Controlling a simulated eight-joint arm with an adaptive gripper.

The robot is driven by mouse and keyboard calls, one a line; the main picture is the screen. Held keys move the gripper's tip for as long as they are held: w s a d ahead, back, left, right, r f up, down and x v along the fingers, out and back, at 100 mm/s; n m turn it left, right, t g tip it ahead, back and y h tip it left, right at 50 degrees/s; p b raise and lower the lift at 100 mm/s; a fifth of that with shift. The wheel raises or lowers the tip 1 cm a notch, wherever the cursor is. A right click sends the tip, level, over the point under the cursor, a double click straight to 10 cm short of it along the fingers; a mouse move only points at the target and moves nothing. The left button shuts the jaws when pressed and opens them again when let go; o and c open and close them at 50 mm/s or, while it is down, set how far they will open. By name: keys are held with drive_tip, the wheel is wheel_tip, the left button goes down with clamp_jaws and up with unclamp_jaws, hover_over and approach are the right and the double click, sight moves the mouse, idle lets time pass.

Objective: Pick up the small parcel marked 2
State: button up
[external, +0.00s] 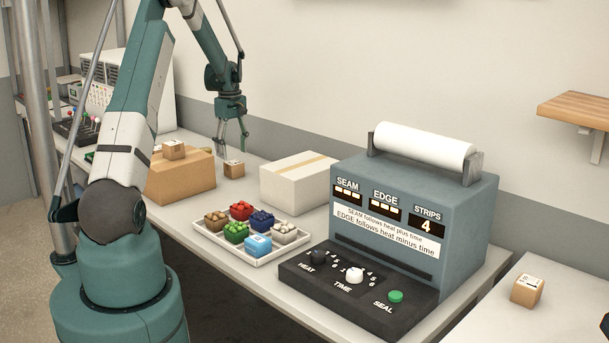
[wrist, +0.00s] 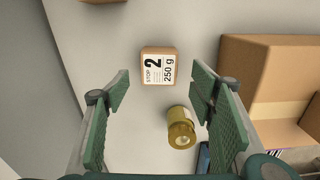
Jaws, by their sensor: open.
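The small parcel marked 2 (wrist: 158,66) is a brown block with a white label reading "STOP 2 250 g" in the wrist view. It lies on the pale surface just beyond and between my fingertips. My gripper (wrist: 159,88) is open and empty, its green pads on both sides. In the external view my gripper (external: 232,140) points down over the bench, above a small labelled parcel (external: 234,170); its marking is too small to read there.
A brass cylinder (wrist: 181,128) stands close to the parcel, near the right finger. A large cardboard box (wrist: 265,75) is at right. Another brown block (wrist: 102,1) shows at the top edge. In the external view, a closed carton (external: 298,182) and a sample tray (external: 205,245) are nearby.

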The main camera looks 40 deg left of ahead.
sight(234, 162)
drive_tip(key=shift+f, duration=0.7)
drive_tip(key=shift+f, duration=0.1)
drive_tip(key=shift+w+f, duration=0.1)
drive_tip(key=shift+f, duration=2.4)
drive_tip(key=c, duration=1.1)
